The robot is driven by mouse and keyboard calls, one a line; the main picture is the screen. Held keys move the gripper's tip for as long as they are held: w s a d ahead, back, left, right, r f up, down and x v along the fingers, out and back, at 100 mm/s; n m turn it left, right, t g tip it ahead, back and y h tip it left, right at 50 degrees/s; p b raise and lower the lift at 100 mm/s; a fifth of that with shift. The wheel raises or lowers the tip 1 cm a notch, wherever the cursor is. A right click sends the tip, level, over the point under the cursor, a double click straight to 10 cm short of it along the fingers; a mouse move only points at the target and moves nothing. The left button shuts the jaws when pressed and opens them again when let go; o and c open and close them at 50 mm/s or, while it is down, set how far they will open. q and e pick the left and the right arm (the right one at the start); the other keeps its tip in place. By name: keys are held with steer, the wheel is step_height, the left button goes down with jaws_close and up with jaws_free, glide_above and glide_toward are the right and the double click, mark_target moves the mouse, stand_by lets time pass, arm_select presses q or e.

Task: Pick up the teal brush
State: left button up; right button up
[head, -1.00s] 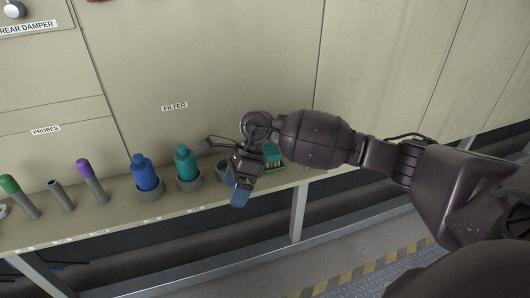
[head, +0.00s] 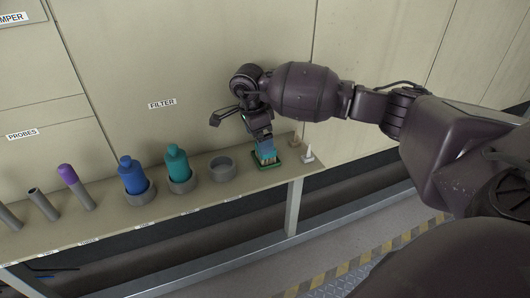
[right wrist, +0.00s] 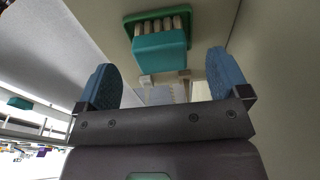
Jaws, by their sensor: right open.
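The teal brush (head: 267,153) stands bristles down on a small green tray (head: 270,166) near the right end of the shelf. In the right wrist view the brush's teal block (right wrist: 160,55) and pale bristles show ahead, in line with the gap between the fingers. My right gripper (head: 261,138) is just above the brush and partly covers it. In the wrist view the right gripper's (right wrist: 165,78) blue fingers are apart with nothing held between them. The brush's top lies beyond the fingertips. My left gripper is not in view.
An empty grey ring (head: 222,168) and a teal bottle (head: 179,164) stand left of the tray. A blue bottle (head: 131,174) and several probes (head: 76,186) are farther left. A small white cone (head: 308,156) stands close right. The wall panel (head: 180,60) rises behind.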

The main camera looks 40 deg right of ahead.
steer(key=f, duration=0.1)
steer(key=d+f, duration=0.1)
steer(key=f, duration=0.2)
steer(key=shift+s+d, duration=0.3)
steer(key=shift+d, duration=0.05)
steer(key=shift+f, duration=0.55)
steer(key=shift+r, duration=0.1)
steer(key=c, duration=1)
step_height(320, 180, up, 20)
steer(key=shift+p, duration=0.6)
steer(key=shift+c, duration=0.2)
